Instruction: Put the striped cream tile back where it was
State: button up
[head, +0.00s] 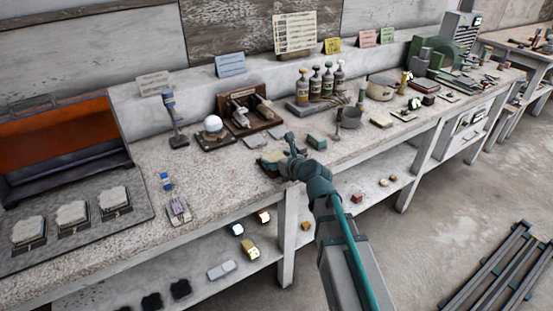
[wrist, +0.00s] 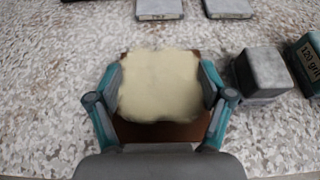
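A cream, rough-edged slab (wrist: 160,85) lies between the two fingers of my gripper (wrist: 161,78) in the wrist view; I see no stripes on it. It sits over a brown base (wrist: 158,132), whose near edge shows below it. The teal fingers stand at its left and right sides, very close or touching; whether they grip it is not clear. In the head view my gripper (head: 291,146) is low over the bench, and the cream slab (head: 271,157) shows partly beside it, the rest hidden by the gripper.
A grey block (wrist: 260,75) and a dark labelled block (wrist: 308,62) stand right of the gripper. Two labelled grey plates lie beyond.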

jog(key=shift+o, duration=0.8)
jog(key=shift+r, duration=0.25)
jog(key=v, duration=0.3)
jog(key=b+v, duration=0.1)
jog(key=v, duration=0.5)
jog(key=shift+d+f+b, duration=0.1)
jog(key=shift+f+b, duration=0.2)
jog(key=shift+b, duration=1.2)
jog(key=b+v, duration=0.3)
jog(key=b, duration=0.6)
jog(key=shift+b, duration=0.4)
